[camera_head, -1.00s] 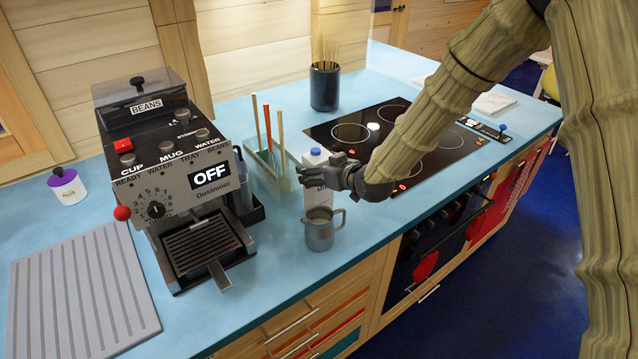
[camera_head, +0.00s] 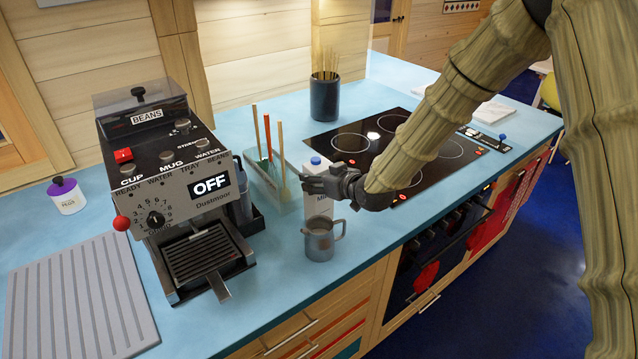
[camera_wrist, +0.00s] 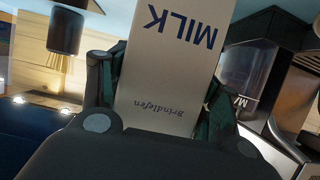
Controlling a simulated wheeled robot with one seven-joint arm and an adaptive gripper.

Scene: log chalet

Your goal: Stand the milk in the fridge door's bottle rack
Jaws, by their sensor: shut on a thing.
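The milk (camera_head: 316,167) is a white carton with a blue cap, upright on the blue counter behind a metal jug. My gripper (camera_head: 322,184) is at the carton's upper part, shut on it. In the wrist view the milk (camera_wrist: 172,70) fills the middle, with its MILK lettering upside down, and the fingers of my gripper (camera_wrist: 160,95) lie along both sides. The jug and my gripper hide part of the carton, so I cannot tell whether its base touches the counter. The fridge and its door rack are not in view.
The metal jug (camera_head: 320,240) stands just in front of the carton. A coffee machine (camera_head: 180,190) is to the left, a utensil holder (camera_head: 270,180) close behind, and a black hob (camera_head: 400,150) to the right. A dark pot of sticks (camera_head: 325,97) stands at the back.

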